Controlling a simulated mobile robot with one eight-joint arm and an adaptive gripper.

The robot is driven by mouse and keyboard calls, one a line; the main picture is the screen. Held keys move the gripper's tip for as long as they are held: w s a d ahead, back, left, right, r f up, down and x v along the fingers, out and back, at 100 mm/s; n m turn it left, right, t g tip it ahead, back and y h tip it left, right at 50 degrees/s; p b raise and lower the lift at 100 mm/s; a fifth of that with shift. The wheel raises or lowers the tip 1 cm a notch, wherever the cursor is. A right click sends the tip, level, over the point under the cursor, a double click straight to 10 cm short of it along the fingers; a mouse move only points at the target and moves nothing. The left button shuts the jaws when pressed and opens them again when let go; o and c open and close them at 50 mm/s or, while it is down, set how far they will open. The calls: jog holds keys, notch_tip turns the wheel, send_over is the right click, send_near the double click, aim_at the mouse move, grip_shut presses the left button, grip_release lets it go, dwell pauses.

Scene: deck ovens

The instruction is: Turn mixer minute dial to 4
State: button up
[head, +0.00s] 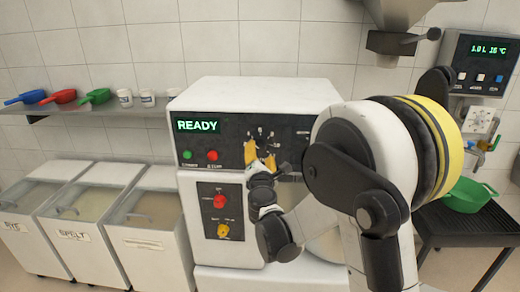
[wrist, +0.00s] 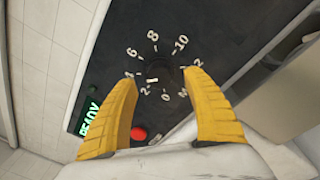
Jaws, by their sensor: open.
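The mixer minute dial (wrist: 160,72) is a black knob on the mixer's dark panel, ringed by white numerals. In the wrist view its small white mark points to the lower left, roughly between 2 and 4; I cannot read it exactly. My gripper (wrist: 160,95) is open, with one yellow finger on each side of the dial. The fingertips look close to the knob, but I cannot tell whether they touch it. In the head view my gripper (head: 260,158) is at the panel and hides most of the dial.
The mixer display (head: 197,125) reads READY, above a green button (head: 187,155) and a red button (head: 212,155). Lower on the mixer are a red knob (head: 220,201) and a yellow knob (head: 223,231). Flour bins (head: 150,215) stand at left.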

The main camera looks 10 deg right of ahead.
jog(key=v, duration=0.8)
jog(key=shift+s, duration=0.15)
jog(key=s+d+m+g+h, duration=0.1)
jog(key=s+d+m+g, duration=0.65)
jog(key=s+m, duration=0.7)
jog(key=s+a+f+m+g+y, duration=0.1)
jog(key=s+a+f+m+y, duration=0.1)
jog(key=s+m, duration=0.3)
jog(key=s+a+f+m+g+y, duration=0.2)
jog(key=s+m, duration=0.3)
jog(key=s, duration=0.6)
jog(key=shift+a+f+y, duration=0.25)
jog(key=shift+a+y, duration=0.15)
jog(key=shift+a, duration=0.2)
